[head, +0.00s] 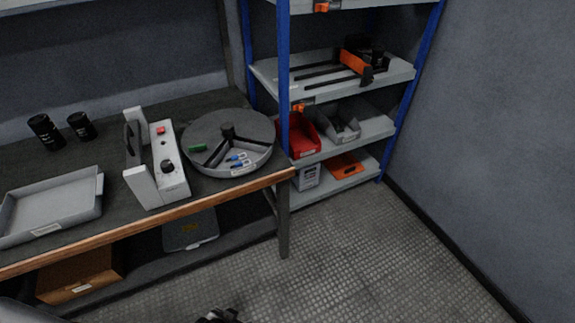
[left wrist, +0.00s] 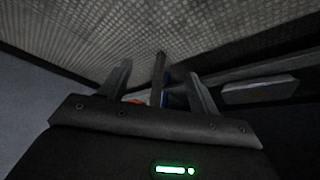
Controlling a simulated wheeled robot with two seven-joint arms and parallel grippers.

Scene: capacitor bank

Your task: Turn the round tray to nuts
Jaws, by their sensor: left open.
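The round tray (head: 255,124) is a grey disc with a dark central knob, on the right end of the workbench. Its front part shows dividers, a green piece on the left and blue-and-white pieces on the right. A small label on its front rim is too small to read; I cannot make out any nuts. My left gripper (left wrist: 160,85) is open and empty in the left wrist view, over the floor. A dark tip at the bottom edge of the head view seems to be part of it, well in front of the bench. My right gripper is not in view.
A white fixture with a red button and black knob (head: 167,166) stands left of the tray. A grey bin (head: 48,229) and two black cylinders (head: 81,126) are further left. A blue-posted shelf (head: 283,60) with a red bin (head: 304,136) stands right. Floor ahead is clear.

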